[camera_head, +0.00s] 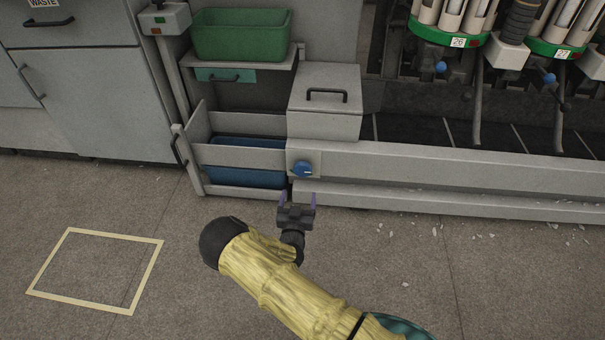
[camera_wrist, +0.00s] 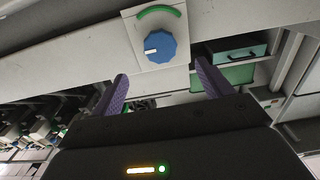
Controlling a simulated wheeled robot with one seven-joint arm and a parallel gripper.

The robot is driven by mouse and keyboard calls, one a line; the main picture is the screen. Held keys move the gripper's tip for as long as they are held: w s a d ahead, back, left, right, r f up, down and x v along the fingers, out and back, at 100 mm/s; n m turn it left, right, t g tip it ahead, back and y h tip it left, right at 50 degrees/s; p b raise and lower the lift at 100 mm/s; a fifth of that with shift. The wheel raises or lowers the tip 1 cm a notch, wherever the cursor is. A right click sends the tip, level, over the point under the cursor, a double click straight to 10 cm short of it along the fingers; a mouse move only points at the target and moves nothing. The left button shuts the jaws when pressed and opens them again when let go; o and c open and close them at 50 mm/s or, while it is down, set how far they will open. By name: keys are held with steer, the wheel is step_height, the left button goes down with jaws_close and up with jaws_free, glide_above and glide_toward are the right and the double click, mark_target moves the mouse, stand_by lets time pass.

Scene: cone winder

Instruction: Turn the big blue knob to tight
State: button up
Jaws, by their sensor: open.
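The big blue knob (camera_head: 302,169) sits on a light plate on the front of the grey machine's low beam. In the wrist view the knob (camera_wrist: 160,47) shows a white mark on its left side, and a green arc (camera_wrist: 159,12) is on the plate above it. My gripper (camera_head: 297,198) is just below and in front of the knob in the head view. Its two purple fingers are apart and empty, and in the wrist view (camera_wrist: 162,84) they stand on either side below the knob. I see no contact with the knob.
A lidded grey box (camera_head: 325,112) stands above the knob. Left of it are a green bin (camera_head: 240,36) on a shelf and a blue bin (camera_head: 245,176) below. Small blue knobs (camera_head: 440,67) are on the winder at right. The floor in front is open, with a yellow taped square (camera_head: 95,236).

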mark_target(302, 173)
steer(key=w+b, duration=0.2)
steer(key=w, duration=0.2)
steer(key=w+b, duration=0.1)
steer(key=w, duration=0.2)
steer(key=w+b, duration=0.2)
steer(key=w, duration=0.2)
steer(key=shift+w+d+f+b, duration=0.2)
steer(key=shift+w+d+b, duration=0.05)
steer(key=shift+w+b, duration=0.1)
steer(key=shift+w+r, duration=0.2)
steer(key=shift+w, duration=0.3)
steer(key=c, duration=1)
